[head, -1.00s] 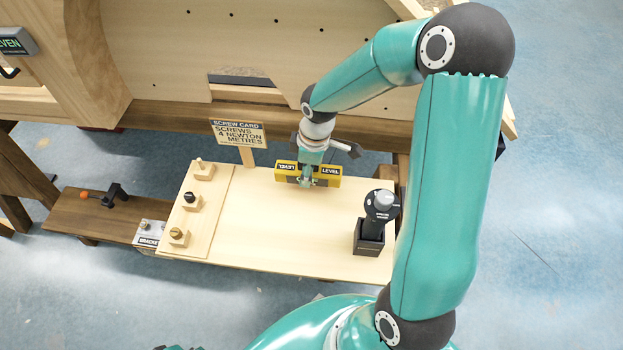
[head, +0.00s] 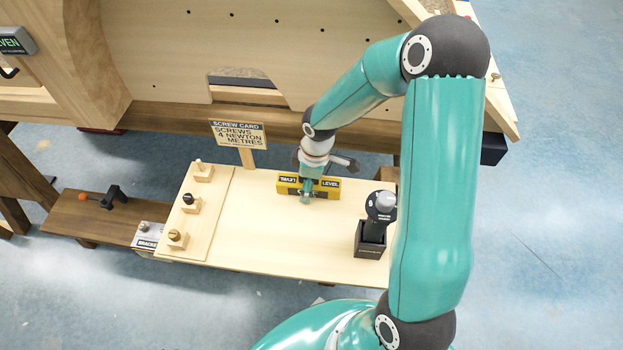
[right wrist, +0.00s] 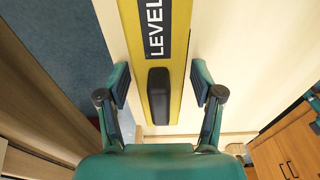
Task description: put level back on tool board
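The yellow level (head: 330,192) with black LEVEL labels lies along the back edge of the pale wooden board (head: 280,235). My right gripper (head: 306,196) is over its middle and hides part of it. In the right wrist view, the level (right wrist: 182,40) runs up the picture with a black grip block (right wrist: 158,95) on it. The fingers of my right gripper (right wrist: 160,92) are spread on both sides of this block, with gaps between them and the block. My left gripper does not show.
A black driver (head: 378,215) stands in a dark holder at the board's right. Small screw blocks (head: 188,203) line its left side. A screw card sign (head: 238,134) rises behind it. A bracket tray (head: 150,236) is at the left. The board's middle is clear.

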